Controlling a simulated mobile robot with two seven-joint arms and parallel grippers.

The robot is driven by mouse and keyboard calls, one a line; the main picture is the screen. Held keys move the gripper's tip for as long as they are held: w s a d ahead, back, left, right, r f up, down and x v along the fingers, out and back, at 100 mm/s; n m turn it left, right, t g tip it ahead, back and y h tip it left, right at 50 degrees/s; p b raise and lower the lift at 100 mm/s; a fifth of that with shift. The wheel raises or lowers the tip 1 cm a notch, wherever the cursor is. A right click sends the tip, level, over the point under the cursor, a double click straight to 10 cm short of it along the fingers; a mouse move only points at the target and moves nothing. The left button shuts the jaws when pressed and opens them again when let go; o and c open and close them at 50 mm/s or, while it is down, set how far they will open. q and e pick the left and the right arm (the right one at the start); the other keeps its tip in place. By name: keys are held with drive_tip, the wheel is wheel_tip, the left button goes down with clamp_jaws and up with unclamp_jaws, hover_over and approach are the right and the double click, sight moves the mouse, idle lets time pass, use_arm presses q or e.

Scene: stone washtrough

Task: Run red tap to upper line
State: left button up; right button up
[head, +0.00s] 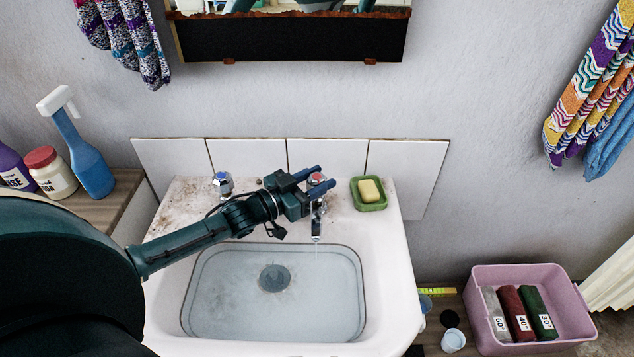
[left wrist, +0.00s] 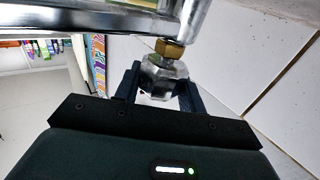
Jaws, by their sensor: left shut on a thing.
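The red tap (head: 316,178), with a red-topped clear handle, stands at the back right of the sink. My left gripper (head: 313,180) is shut on its handle; in the left wrist view the faceted clear knob (left wrist: 160,72) sits between the two fingers, beside a brass collar (left wrist: 170,49). A thin stream of water (head: 316,250) falls from the spout into the basin. Water (head: 235,305) covers the dark round plug (head: 274,278). A dark line (head: 362,290) runs around the basin wall; I cannot tell exactly how the water's edge meets it. My right gripper is out of view.
A blue-topped tap (head: 223,183) stands at the back left of the sink. A green dish with yellow soap (head: 370,190) is right of the red tap. Bottles (head: 85,150) stand left; a pink tub (head: 480,310) is low at right. A mirror hangs above.

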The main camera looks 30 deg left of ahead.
use_arm(q)
drive_tip(key=shift+m+g+h+b, duration=1.15)
drive_tip(key=shift+m+h, duration=0.25)
drive_tip(key=shift+h, duration=0.4)
drive_tip(key=o, duration=1)
drive_tip(key=v, duration=0.7)
drive_tip(key=shift+s+a+b, duration=0.2)
drive_tip(key=shift+b, duration=0.1)
